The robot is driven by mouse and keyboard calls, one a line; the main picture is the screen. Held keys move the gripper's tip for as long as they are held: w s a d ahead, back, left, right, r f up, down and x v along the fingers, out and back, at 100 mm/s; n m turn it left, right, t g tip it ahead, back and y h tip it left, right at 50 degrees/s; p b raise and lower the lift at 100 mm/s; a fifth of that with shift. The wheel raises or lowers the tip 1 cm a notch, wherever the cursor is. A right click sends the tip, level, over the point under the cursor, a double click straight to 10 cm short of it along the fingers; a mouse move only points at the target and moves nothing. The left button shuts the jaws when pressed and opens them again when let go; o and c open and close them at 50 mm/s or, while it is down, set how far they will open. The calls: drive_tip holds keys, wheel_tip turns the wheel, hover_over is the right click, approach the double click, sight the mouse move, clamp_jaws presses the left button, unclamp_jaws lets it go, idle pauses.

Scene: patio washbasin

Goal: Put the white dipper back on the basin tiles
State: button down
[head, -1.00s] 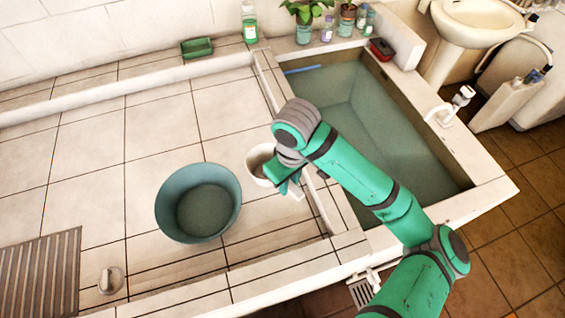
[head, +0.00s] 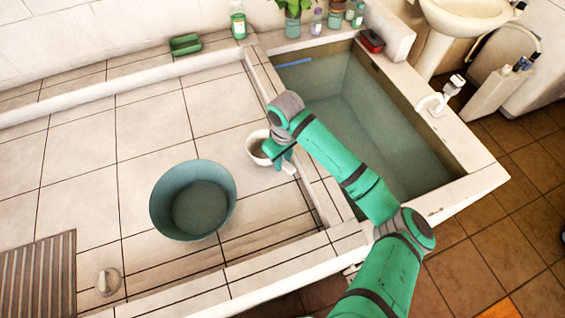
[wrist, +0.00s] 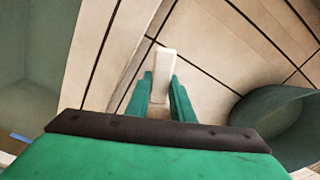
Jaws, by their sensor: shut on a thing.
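The white dipper (head: 256,146) is a small cup with a pale handle. It is over the pale tiles (head: 150,130), between the blue-green bucket (head: 158,208) and the tiled edge of the water basin (head: 258,72). Its mouth faces up and shows a brownish inside. My gripper (head: 281,161) is shut on the dipper's handle, whose end (wrist: 165,62) shows between the two green fingers in the wrist view. The cup is mostly hidden there. I cannot tell whether the dipper touches the tiles.
The bucket stands left of my gripper; its rim (wrist: 262,92) is at the right in the wrist view. A slatted mat (head: 40,275) and a small knob (head: 108,282) lie at front left. A green soap dish (head: 186,45) and bottles line the back ledge. Tiles behind the bucket are clear.

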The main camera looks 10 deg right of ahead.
drive_tip(key=shift+w+f, duration=0.15)
drive_tip(key=shift+f, duration=0.6)
drive_tip(key=shift+a, duration=0.1)
drive_tip(key=c, duration=1.5)
unclamp_jaws()
drive_tip(key=shift+f, duration=0.1)
drive_tip(key=shift+c, duration=0.2)
drive_tip(key=shift+d, duration=0.2)
wheel_tip(320, 180, up, 12)
drive_tip(key=shift+s, duration=0.35)
drive_tip(key=shift+d, duration=0.1)
